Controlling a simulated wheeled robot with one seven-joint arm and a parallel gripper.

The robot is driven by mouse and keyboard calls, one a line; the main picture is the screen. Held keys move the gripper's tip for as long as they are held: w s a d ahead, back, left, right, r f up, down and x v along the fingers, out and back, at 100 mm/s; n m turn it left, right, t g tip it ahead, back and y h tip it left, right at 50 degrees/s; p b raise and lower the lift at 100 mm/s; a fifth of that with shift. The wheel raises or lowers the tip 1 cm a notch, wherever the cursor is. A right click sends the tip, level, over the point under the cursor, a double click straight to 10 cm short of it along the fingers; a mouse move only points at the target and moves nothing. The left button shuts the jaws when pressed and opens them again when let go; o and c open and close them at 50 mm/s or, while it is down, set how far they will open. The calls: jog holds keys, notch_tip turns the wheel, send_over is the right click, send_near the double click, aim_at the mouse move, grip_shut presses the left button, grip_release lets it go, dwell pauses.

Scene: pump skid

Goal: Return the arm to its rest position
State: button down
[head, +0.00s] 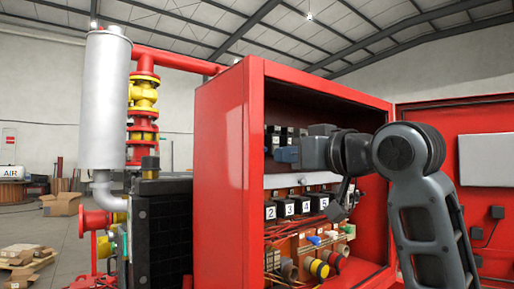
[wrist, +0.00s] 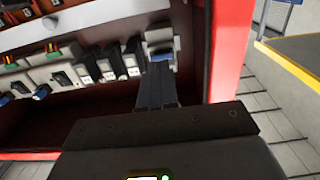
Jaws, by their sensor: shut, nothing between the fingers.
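My arm (head: 430,215) is raised and bent, and reaches from the right into the open red cabinet (head: 222,170). My gripper (head: 283,155) is inside the cabinet opening, in front of the upper row of dark modules (head: 287,136). In the wrist view my gripper (wrist: 158,68) has its fingers together with nothing held. The fingertips overlap the lower part of a grey and blue device (wrist: 160,42) at the end of a row. Whether they touch it I cannot tell.
Numbered black switches (head: 290,208) sit below my gripper, with coloured connectors and wiring under them. The open red door (head: 475,225) stands behind my arm at right. A grey cylinder (head: 105,100) and red piping (head: 175,60) stand left. Outside the cabinet, floor (wrist: 285,110) shows.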

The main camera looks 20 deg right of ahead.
jog(key=shift+s+d, duration=0.2)
jog(key=shift+s, duration=0.3)
